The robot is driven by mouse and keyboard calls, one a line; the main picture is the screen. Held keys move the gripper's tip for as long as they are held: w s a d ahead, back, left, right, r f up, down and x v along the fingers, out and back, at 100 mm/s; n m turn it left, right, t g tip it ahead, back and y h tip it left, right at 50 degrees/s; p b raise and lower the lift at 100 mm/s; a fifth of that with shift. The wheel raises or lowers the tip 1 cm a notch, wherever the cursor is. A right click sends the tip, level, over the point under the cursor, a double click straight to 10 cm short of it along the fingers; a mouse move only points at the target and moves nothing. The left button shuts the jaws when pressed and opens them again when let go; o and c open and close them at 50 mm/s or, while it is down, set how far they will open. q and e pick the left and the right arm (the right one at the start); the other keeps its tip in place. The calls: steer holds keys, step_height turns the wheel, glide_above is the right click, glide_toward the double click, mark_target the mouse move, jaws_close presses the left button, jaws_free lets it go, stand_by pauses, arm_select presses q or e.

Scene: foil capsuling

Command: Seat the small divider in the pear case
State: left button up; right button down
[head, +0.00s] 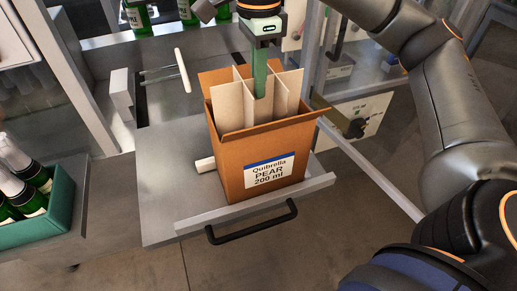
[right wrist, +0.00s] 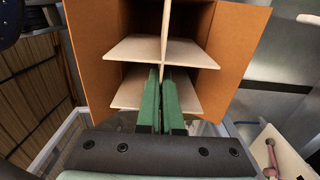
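The pear case (head: 265,155) is a brown open carton with a "Quibrella PEAR 200 ml" label, standing upright on a grey platform. The small divider (head: 235,104), pale crossed card panels, is partly inside the case. Its upper part stands above the rim, and its lower edges are hidden. My right gripper (head: 261,88) points down at the divider's middle. In the right wrist view its green fingers (right wrist: 160,85) lie close on either side of one panel of the divider (right wrist: 150,48), between the case's open flaps (right wrist: 92,50). My left gripper is not in view.
The grey platform (head: 165,190) has a black front handle (head: 252,225). A teal crate (head: 40,222) of green bottles stands at the left. More bottles (head: 138,18) stand at the back. A pale roller (head: 204,164) lies beside the case. The platform's left part is clear.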

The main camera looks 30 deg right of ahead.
mark_target(259, 113)
step_height(259, 113, down, 7)
steer(key=shift+f+b, duration=0.15)
steer(key=shift+b, duration=0.9)
step_height(259, 113, down, 4)
steer(key=shift+b, duration=0.5)
steer(key=shift+f, duration=0.45)
step_height(259, 113, down, 4)
steer(key=shift+r+b, duration=0.2)
steer(key=shift+b, duration=0.15)
steer(key=c, duration=1.1)
jaws_free()
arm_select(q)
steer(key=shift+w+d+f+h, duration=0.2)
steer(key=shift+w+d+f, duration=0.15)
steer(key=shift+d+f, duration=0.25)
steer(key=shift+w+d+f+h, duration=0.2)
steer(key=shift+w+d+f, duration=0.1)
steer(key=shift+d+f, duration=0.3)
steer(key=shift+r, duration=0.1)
arm_select(e)
steer(key=shift+r, duration=0.1)
